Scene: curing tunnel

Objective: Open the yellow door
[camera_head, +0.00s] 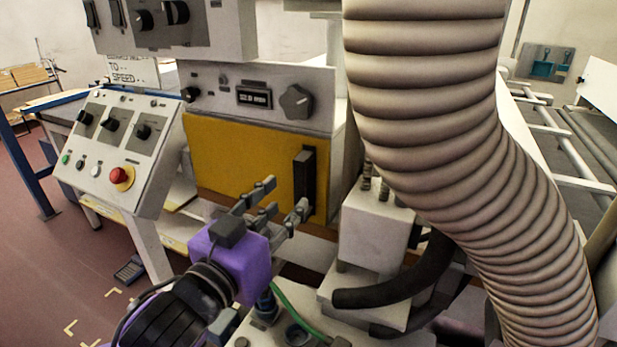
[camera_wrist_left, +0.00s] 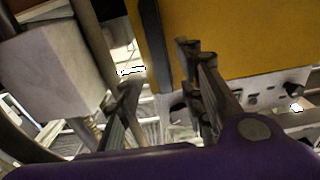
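The yellow door (camera_head: 235,160) is a flat panel under a grey control panel and looks closed. A black upright handle (camera_head: 304,172) is on its right side. My left gripper (camera_head: 286,196), with a purple body, is in front of the door's lower right part. Its fingers are open and apart, with nothing seen between them. One fingertip overlaps the handle's lower end in the head view; I cannot tell whether it touches. In the left wrist view, the dark handle (camera_wrist_left: 154,45) runs beside the yellow door (camera_wrist_left: 250,42), beyond the open left gripper (camera_wrist_left: 158,68). My right gripper is not in view.
A large ribbed hose (camera_head: 430,90) hangs right of the door, with a pale box (camera_head: 375,228) below it. A slanted control console (camera_head: 118,150) with a red button (camera_head: 121,176) stands at left. Open floor (camera_head: 50,255) lies at the lower left.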

